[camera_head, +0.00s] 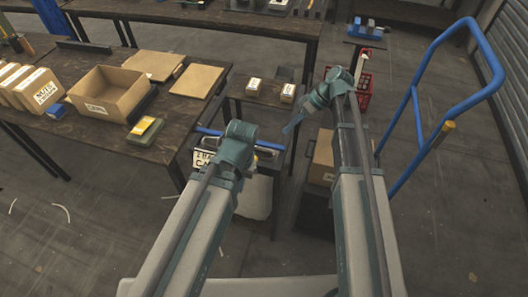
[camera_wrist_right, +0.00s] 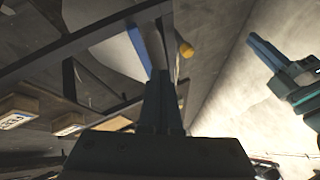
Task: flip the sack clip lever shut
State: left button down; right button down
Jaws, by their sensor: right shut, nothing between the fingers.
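A blue clip bar (camera_head: 255,143) runs across the top of a pale sack (camera_head: 255,197) at the small middle table. My left wrist covers part of both. A yellow knob (camera_wrist_right: 186,49) shows just beyond my right fingertips in the right wrist view and looks like the lever's end. Whether the lever is open or closed I cannot tell. My right gripper (camera_head: 289,129) points down and left above the clip's right end. Its fingers (camera_wrist_right: 163,75) are together and empty. My left gripper (camera_wrist_right: 255,42) shows at the right of the wrist view; its jaw opening is unclear.
The left table holds an open carton (camera_head: 110,92), flat boards and a yellow-topped box (camera_head: 145,130). Two small boxes (camera_head: 254,86) stand on the middle table. A carton (camera_head: 322,160), a red crate (camera_head: 361,92) and a blue trolley (camera_head: 411,95) stand to the right.

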aim_at(271, 146)
jog(key=b+x, duration=0.9)
jog(key=x, duration=0.1)
jog(key=shift+a+f, duration=0.1)
jog(key=shift+f, duration=0.3)
jog(key=shift+s+a+r+p, duration=0.25)
jog(key=shift+s+a, duration=0.15)
jog(key=shift+s, duration=0.15)
jog(key=shift+s+a+r+p, duration=0.15)
jog(key=shift+s+a+p, duration=0.1)
jog(key=shift+s+a, duration=0.65)
